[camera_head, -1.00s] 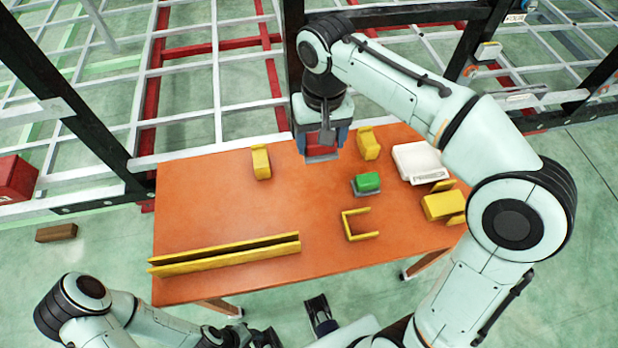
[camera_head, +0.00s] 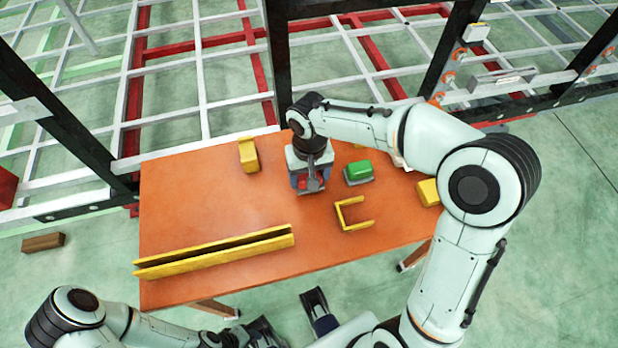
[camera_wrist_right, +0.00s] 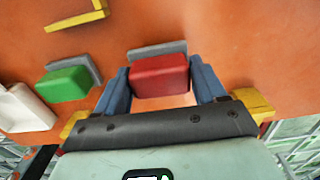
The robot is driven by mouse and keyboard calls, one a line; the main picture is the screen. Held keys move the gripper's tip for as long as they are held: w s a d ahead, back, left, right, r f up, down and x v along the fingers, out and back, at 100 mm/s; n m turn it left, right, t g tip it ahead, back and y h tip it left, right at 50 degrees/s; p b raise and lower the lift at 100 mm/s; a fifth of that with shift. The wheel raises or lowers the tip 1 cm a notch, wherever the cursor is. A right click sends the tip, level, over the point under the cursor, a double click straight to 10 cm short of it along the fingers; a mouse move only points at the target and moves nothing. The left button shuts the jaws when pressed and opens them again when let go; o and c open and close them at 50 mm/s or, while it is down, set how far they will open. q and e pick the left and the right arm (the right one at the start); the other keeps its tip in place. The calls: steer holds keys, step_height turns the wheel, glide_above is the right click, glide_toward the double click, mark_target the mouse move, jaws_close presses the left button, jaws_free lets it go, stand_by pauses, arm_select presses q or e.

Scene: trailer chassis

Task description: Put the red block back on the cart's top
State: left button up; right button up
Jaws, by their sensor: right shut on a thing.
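The red block (camera_wrist_right: 160,78) sits between the blue fingers of my right gripper (camera_head: 307,188) in the right wrist view, with a grey plate along its far side. The gripper is shut on it. In the head view only a small red part of the block shows under the wrist. The gripper points down over the cart's orange top (camera_head: 205,205), between the upright yellow piece and the green block. I cannot tell whether the block touches the top. My left gripper (camera_head: 290,322) is open and empty, near the bottom of the head view, off the cart.
A green block (camera_head: 358,171) on a grey base stands right of my right gripper. A yellow U-shaped bracket (camera_head: 342,215) lies nearer, and a long yellow channel (camera_head: 215,254) lies front left. An upright yellow piece (camera_head: 248,155) stands at the far edge. The left middle is clear.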

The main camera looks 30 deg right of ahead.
steer(key=shift+f, duration=0.9)
steer(key=o, duration=1)
step_height(320, 180, up, 12)
steer(key=shift+r+p, duration=0.1)
steer(key=shift+p, duration=0.85)
